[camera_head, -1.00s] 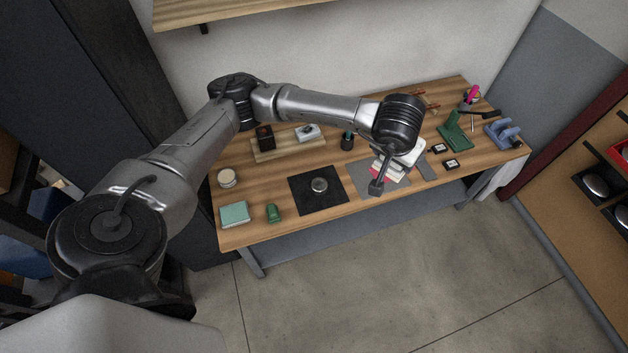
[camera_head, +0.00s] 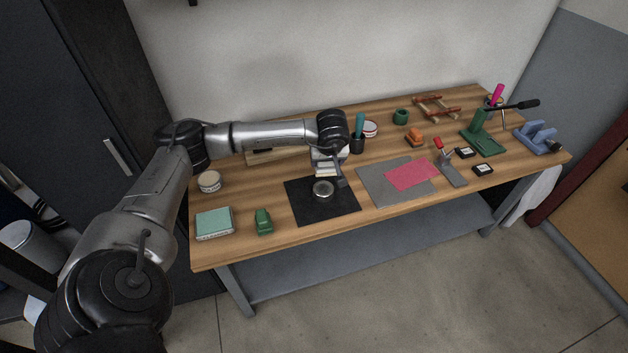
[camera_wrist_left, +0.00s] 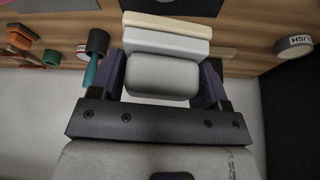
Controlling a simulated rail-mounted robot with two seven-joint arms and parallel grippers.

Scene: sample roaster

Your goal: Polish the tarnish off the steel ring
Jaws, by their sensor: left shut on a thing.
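The steel ring (camera_head: 323,188) lies on the black mat (camera_head: 311,211) in the head view. My left gripper (camera_head: 328,158) is just behind it, low over the mat. In the left wrist view, the purple fingers of this gripper (camera_wrist_left: 163,80) are shut on the grey rounded grip of a polishing block (camera_wrist_left: 166,46). The block has a white body and a cream pad. It also shows in the head view as a pale layered piece (camera_head: 326,170). It is close to the ring; I cannot tell whether they touch. My right gripper is out of view.
A polish tin (camera_head: 209,181), a teal box (camera_head: 214,223) and a green block (camera_head: 263,221) stand at left. A pink cloth (camera_head: 411,175) lies on the grey mat (camera_head: 377,187). The table front is clear.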

